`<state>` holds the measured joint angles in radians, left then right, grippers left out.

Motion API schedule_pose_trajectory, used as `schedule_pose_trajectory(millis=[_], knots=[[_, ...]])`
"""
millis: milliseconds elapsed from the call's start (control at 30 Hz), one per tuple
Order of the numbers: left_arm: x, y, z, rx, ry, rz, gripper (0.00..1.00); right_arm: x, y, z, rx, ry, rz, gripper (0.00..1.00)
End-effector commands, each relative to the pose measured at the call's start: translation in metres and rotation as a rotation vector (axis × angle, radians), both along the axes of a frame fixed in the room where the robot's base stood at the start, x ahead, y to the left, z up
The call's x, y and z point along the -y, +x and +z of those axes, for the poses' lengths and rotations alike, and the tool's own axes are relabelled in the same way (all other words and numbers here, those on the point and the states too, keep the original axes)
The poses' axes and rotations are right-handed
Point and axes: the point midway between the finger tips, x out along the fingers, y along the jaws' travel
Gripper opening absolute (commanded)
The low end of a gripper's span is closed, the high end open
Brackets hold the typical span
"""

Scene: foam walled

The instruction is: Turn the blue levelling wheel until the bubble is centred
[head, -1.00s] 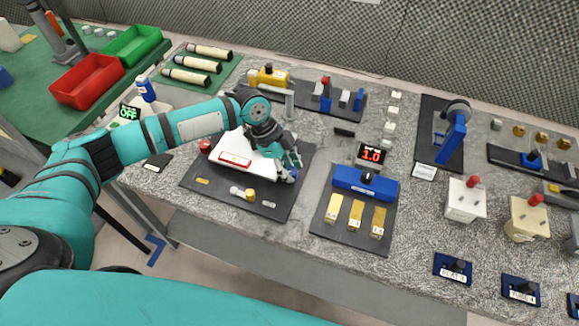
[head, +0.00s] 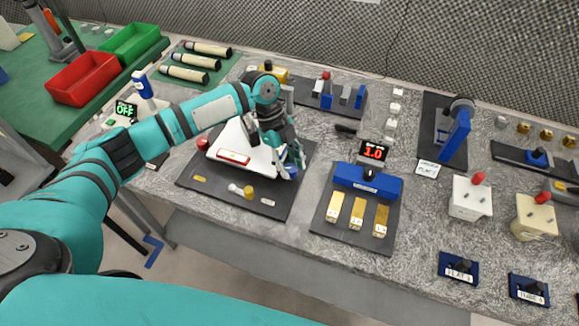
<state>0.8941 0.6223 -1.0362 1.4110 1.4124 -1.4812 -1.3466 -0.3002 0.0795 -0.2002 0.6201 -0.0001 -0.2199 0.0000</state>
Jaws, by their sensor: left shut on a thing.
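The white levelling plate (head: 236,139) sits on a dark mat (head: 228,197) at the left middle of the bench. A red-edged level strip (head: 233,157) lies on it; its bubble is too small to make out. The blue levelling wheel (head: 293,171) is at the plate's right corner, partly hidden by my left gripper (head: 288,174). That gripper points down and is shut on the blue wheel. A red wheel (head: 203,143) is at the plate's left corner and a yellow wheel (head: 249,193) is at the front. My right gripper is out of view.
To the right stands a blue block (head: 367,183) with a red display and several brass pieces on a dark mat (head: 328,217). A yellow device (head: 273,72) stands behind my wrist. Bare bench shows between the two mats.

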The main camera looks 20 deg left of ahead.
Motion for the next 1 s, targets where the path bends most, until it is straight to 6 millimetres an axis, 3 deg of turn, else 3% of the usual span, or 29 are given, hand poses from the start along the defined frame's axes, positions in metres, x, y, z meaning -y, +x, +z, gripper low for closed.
schedule_pose_trajectory(millis=[500,1000], knots=[[0.002,0.003,0.0,0.004,-0.001,-0.432,0.0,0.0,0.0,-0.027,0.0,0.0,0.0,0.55],[0.001,0.003,0.001,0.004,0.0,-0.591,0.0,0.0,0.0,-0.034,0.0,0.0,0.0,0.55]])
